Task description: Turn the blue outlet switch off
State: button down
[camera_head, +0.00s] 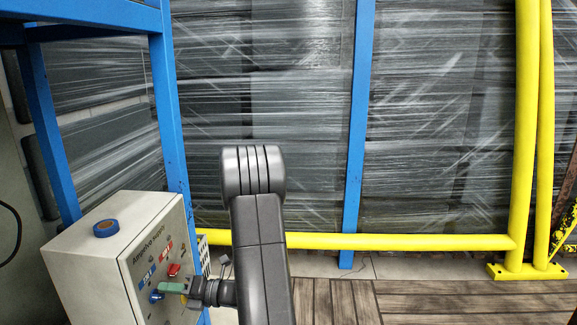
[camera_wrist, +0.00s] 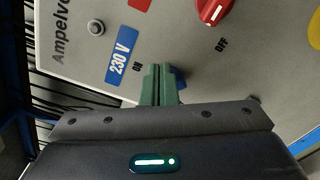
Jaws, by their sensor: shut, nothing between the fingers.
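A grey control box (camera_head: 90,262) with a sloped front panel stands at the lower left in the head view. The blue outlet switch (camera_head: 156,296) sits low on that panel, beside the green fingertips of my gripper (camera_head: 175,288). In the wrist view, a bit of the blue switch (camera_wrist: 181,78) shows to the right of the green fingers (camera_wrist: 158,84), which hide most of it. The fingers are shut together with nothing between them, close to the switch. I cannot tell whether they touch it. ON and OFF are printed on the panel; the switch's setting is hidden.
A red switch (camera_head: 173,269) sits just above the blue one; it also shows in the wrist view (camera_wrist: 212,12). A blue tape roll (camera_head: 106,228) lies on the box. Blue rack posts (camera_head: 357,130), a yellow guard rail (camera_head: 400,241) and wrapped stacks (camera_head: 420,120) stand behind.

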jog(key=shift+r, duration=0.1)
jog(key=shift+w+r+p, duration=0.25)
jog(key=shift+p, duration=0.3)
jog(key=d+p, duration=0.1)
jog(key=d, duration=0.5)
jog(key=shift+s, duration=0.2)
jog(key=shift+w+a+f+n, duration=0.1)
jog(key=shift+w+a+n, duration=0.1)
jog(key=shift+a+n, duration=0.8)
jog(key=shift+w+a+n, duration=0.2)
jog(key=shift+a+n, duration=0.8)
jog(key=shift+w+a+f+n, duration=0.1)
jog(key=shift+w+a+n, duration=0.1)
jog(key=shift+a+n, duration=0.8)
jog(key=shift+s+f+b, duration=0.3)
jog(key=shift+s, duration=0.15)
jog(key=shift+s+r, duration=0.2)
jog(key=shift+r, duration=0.05)
